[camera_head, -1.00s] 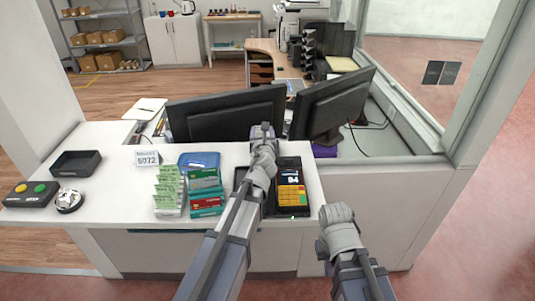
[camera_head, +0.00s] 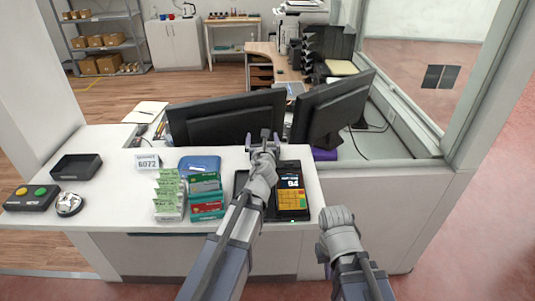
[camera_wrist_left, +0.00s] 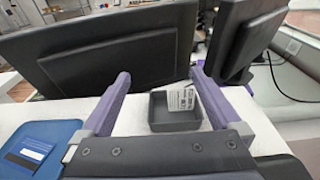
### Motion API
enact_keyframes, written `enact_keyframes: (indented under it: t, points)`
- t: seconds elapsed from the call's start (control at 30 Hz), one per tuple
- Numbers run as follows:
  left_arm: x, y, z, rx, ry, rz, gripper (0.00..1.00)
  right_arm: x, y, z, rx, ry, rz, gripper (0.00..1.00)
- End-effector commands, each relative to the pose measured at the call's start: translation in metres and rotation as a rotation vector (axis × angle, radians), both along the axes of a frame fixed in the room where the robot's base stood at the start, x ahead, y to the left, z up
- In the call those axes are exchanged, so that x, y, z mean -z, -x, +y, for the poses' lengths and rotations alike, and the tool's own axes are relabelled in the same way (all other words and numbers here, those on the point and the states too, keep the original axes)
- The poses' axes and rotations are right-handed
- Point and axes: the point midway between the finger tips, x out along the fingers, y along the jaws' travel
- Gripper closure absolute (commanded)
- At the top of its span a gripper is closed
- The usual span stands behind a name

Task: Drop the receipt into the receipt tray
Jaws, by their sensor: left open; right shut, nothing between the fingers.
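The receipt (camera_wrist_left: 181,98), a small white printed slip, shows in the left wrist view at the dark square receipt tray (camera_wrist_left: 175,127). It is tilted up, its lower part inside the tray walls; I cannot tell whether it has settled. The tray stands on the white counter below and beyond my left gripper (camera_wrist_left: 160,76), whose purple fingers are wide apart and clear of the receipt. In the head view my left gripper (camera_head: 264,135) and its arm hide the tray and receipt. My right gripper (camera_head: 337,217) is shut and empty in front of the counter's right edge.
Two monitors (camera_head: 226,117) (camera_head: 331,107) stand close behind the left gripper. A payment terminal (camera_head: 292,197) is right of my left arm. Card racks (camera_head: 206,192) and a blue tray (camera_head: 200,164) are to its left. A black tray (camera_head: 76,166) and button box (camera_head: 31,197) are far left.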

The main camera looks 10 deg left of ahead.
Motion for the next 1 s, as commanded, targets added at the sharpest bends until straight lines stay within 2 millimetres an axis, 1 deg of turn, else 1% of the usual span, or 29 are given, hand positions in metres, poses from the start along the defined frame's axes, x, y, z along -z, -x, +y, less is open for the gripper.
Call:
enact_keyframes:
  t: [0.03,0.13,0.2,0.33,0.43,0.87,0.93,1.0]
  points:
    - [-0.003,0.012,-0.003,0.001,0.0,0.0,0.02,-0.003,0.0,0.0,0.0,0.0,0.0,1.0]
    - [-0.005,0.029,-0.008,0.002,-0.002,0.0,0.02,-0.005,0.0,0.0,0.0,0.0,0.0,1.0]
    - [-0.007,0.039,-0.01,0.002,-0.001,-0.001,0.02,-0.007,0.0,0.0,0.0,0.0,0.0,1.0]
    - [-0.008,0.051,-0.014,0.001,-0.001,0.0,0.02,-0.008,0.0,0.0,0.0,0.0,0.0,1.0]
    - [-0.009,0.053,-0.015,0.001,-0.001,0.0,0.02,-0.008,0.0,0.0,0.0,0.0,0.0,1.0]
    - [-0.008,0.052,-0.015,0.0,-0.001,0.0,0.02,-0.008,0.0,0.0,0.0,0.0,0.0,1.0]
    - [-0.011,0.052,-0.015,0.0,-0.001,0.0,0.02,-0.011,0.0,0.0,0.0,0.0,0.0,1.0]
    - [-0.021,0.052,-0.015,0.0,-0.001,0.0,0.02,-0.021,0.0,0.0,0.0,0.0,0.0,1.0]
